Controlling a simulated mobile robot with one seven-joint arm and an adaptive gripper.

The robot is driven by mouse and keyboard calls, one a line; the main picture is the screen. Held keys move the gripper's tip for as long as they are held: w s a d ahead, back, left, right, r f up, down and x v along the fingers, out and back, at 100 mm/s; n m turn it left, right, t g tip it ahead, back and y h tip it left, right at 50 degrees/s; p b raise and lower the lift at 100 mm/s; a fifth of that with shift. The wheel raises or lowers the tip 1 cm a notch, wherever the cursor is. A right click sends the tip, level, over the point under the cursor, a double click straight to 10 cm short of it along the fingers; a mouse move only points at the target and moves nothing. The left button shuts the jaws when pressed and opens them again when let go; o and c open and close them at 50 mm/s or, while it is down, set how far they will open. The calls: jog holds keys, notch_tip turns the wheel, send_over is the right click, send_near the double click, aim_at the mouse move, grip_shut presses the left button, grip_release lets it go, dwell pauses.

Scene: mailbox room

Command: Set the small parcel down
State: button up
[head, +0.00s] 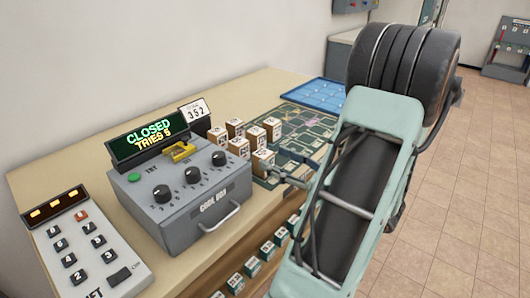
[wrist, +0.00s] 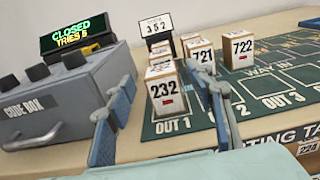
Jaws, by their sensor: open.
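A small white-topped cardboard parcel marked 232 (wrist: 167,92) stands upright on the green sorting mat (wrist: 255,92), just behind the OUT 1 label. It also shows in the head view (head: 261,160), beside my fingertips. My gripper (wrist: 160,82) is open, with one finger on each side of this parcel in the wrist view; I cannot tell whether either finger touches it. In the head view my gripper (head: 278,164) reaches in from the right at mat height. Other similar parcels, marked 721 (wrist: 203,60) and 722 (wrist: 238,48), stand farther back.
A grey code box (head: 190,190) with knobs and a handle stands left of the parcels; its display (head: 150,137) reads CLOSED, TRIES 5. A 352 sign (head: 196,111) stands behind. A keypad (head: 85,250) is at left. A blue tray (head: 320,93) lies beyond the mat.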

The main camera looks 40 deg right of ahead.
jog(key=s, duration=0.6)
jog(key=shift+s+d, duration=0.25)
dwell(0.3)
